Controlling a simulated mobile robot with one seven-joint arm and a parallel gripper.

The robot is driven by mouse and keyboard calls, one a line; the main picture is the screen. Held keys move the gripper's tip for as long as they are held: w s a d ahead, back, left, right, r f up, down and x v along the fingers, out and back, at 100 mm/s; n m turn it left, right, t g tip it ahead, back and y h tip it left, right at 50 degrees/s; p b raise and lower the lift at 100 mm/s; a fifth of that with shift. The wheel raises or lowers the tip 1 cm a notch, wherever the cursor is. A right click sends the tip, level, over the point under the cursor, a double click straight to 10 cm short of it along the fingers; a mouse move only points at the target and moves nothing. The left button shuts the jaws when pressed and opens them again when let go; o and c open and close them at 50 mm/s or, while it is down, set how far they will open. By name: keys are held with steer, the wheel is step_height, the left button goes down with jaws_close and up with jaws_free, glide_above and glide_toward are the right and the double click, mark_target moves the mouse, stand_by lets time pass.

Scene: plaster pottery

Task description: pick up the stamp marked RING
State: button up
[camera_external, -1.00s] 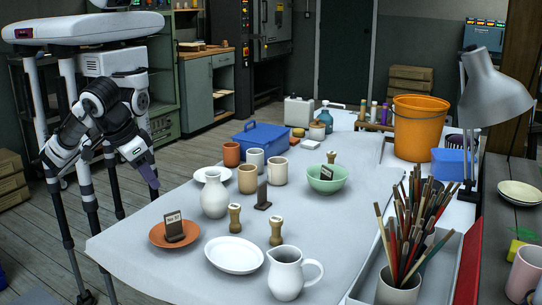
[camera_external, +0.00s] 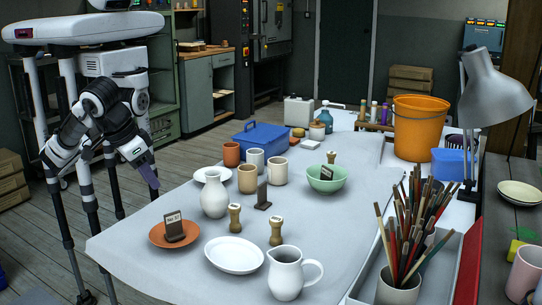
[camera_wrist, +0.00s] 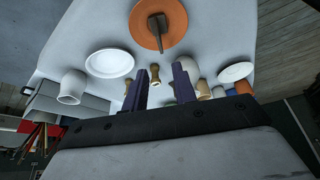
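Two wooden stamps stand upright near the table's middle front, one beside the white vase (camera_external: 235,217) and one behind the white pitcher (camera_external: 276,231). A third wooden stamp (camera_external: 331,157) stands behind the green bowl. I cannot read RING on any of them. My gripper (camera_external: 149,177) hangs off the table's left edge, apart from every stamp. In the wrist view my gripper (camera_wrist: 167,68) has its two dark fingers apart with nothing held between them. Small brown shapes that may be stamps show behind the fingers, partly hidden.
Dark labelled stands sit on the orange plate (camera_external: 160,241), in the green bowl (camera_external: 341,184) and on the tabletop (camera_external: 262,197). A vase (camera_external: 214,197), white oval plate (camera_external: 234,268), pitcher (camera_external: 285,272) and several mugs crowd the stamps. A brush pot (camera_external: 398,287) stands front right.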

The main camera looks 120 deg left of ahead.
stand_by(0.3)
steer(key=o, duration=0.6)
steer(key=n+g+h+p, duration=0.25)
steer(key=n+p, duration=0.35)
steer(key=p, duration=0.4)
glide_toward(234, 206)
steer(key=shift+n+t, duration=0.3)
steer(key=shift+t, duration=0.05)
steer(key=f, duration=0.2)
steer(key=s+a+f, duration=0.1)
steer(key=f, duration=0.3)
steer(key=shift+s+a+f, duration=0.15)
steer(key=shift+s+a, duration=0.05)
steer(key=shift+s, duration=0.05)
steer(key=shift+w+f+p, duration=0.2)
steer(key=shift+f+p, duration=0.55)
steer(key=shift+f, duration=0.65)
steer(key=shift+w+f+p, duration=0.15)
steer(key=shift+f+p, duration=0.6)
steer(key=shift+f, duration=0.7)
